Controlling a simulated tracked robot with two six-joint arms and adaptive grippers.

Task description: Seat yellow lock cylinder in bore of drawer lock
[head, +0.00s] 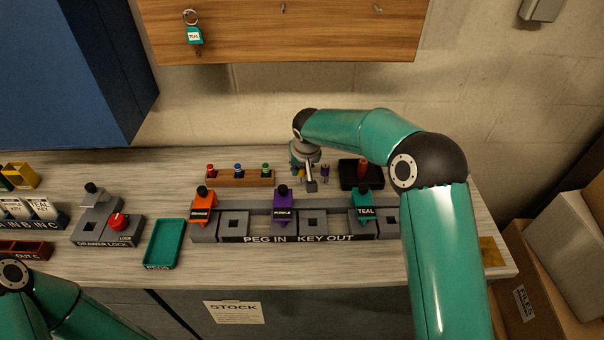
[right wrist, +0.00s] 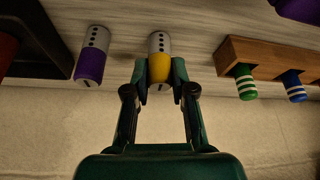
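The yellow lock cylinder (right wrist: 159,66), with a silver end marked with dark dots, is between the fingertips of my right gripper (right wrist: 159,75). The fingers lie close along both its sides; whether they press on it I cannot tell. In the head view my right gripper (head: 305,172) is at the back of the bench and mostly hides the cylinder. The grey drawer lock (head: 105,238) is at the left of the bench, with a red knob (head: 118,221) and a dark square opening on its front plate. My left arm shows at the lower left; its gripper is out of view.
A purple cylinder (right wrist: 90,62) stands beside the yellow one, near a dark box (head: 348,182). A wooden rack (head: 240,182) with coloured pegs is on the other side. The grey peg and key fixture (head: 250,207) and the teal tray (head: 164,243) lie between gripper and drawer lock.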

